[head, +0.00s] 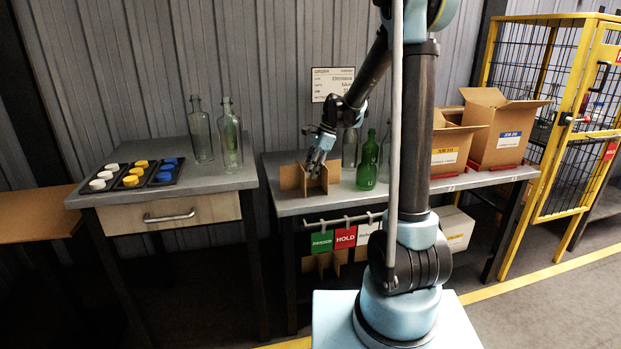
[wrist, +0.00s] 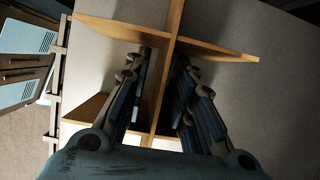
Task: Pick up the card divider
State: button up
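The card divider (head: 290,178) is a brown cross of interlocked card panels. It stands upright on the grey bench near its left end. In the wrist view the divider (wrist: 215,47) spreads across the picture, with one panel running lengthwise between my fingers. My gripper (head: 315,170) is at the divider from above, pointing down. In the wrist view my gripper (wrist: 164,57) is open, one finger on each side of that panel, with gaps visible between fingers and card. The fingers hide part of the lower panels.
A cap tray (head: 131,177) lies there too. Cardboard boxes (head: 498,128) stand at the bench's right. The bench front (head: 300,207) before the divider is clear.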

grip_shut()
jog(key=shift+r, duration=0.1)
notch_tip(320, 180, up, 10)
jog(key=shift+f, duration=0.1)
dwell(0.4)
notch_tip(320, 180, up, 14)
jog(key=shift+r, duration=0.25)
dwell(1.1)
dwell(0.4)
